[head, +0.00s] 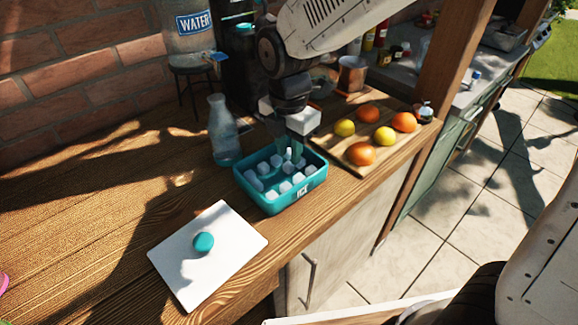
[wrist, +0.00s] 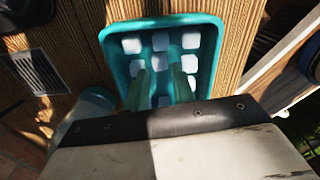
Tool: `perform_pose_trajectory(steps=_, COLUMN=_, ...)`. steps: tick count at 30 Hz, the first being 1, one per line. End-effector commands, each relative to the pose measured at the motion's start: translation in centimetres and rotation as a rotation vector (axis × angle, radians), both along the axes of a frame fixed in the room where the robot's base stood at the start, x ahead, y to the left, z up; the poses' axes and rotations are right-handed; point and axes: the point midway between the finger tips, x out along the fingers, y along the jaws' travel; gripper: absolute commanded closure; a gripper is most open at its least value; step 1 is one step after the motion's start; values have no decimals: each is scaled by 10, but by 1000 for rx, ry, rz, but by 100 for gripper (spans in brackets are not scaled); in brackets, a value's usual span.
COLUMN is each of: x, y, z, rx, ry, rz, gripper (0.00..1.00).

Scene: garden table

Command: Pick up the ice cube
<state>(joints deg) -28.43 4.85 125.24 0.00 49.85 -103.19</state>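The teal bin marked ICE (head: 270,201) stands on the wooden table and holds several whitish ice cubes (head: 285,187) in rows. It also shows in the wrist view (wrist: 110,62), with pale cubes (wrist: 160,41) on its floor. My gripper (head: 291,154) points down into the bin from above. In the wrist view its two fingers (wrist: 164,70) are apart, with a cube (wrist: 160,62) showing between or just beyond their tips. I see no clear grip on a cube. The fingers and gripper body hide part of the bin.
A white lid (head: 190,270) with a teal knob lies in front of the bin. A glass bottle (head: 222,135) stands close behind left. A board (head: 385,160) with oranges and lemons is at right. A water dispenser (head: 190,35) stands at the back.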

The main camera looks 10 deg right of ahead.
Motion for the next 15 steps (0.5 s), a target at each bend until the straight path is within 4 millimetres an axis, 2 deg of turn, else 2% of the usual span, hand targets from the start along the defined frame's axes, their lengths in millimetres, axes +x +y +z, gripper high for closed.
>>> perform_pose_trajectory(steps=1, x=-1, y=0, z=-10, rx=-3, ry=5, rz=0, gripper=75)
perform_pose_trajectory(steps=6, x=0, y=0, z=-29, rx=-2, ry=4, rz=-1, gripper=75)
perform_pose_trajectory(steps=14, x=0, y=0, z=-32, rx=-1, ry=1, rz=-1, gripper=75)
perform_pose_trajectory(steps=15, x=0, y=0, z=-32, rx=-1, ry=1, rz=-1, gripper=83)
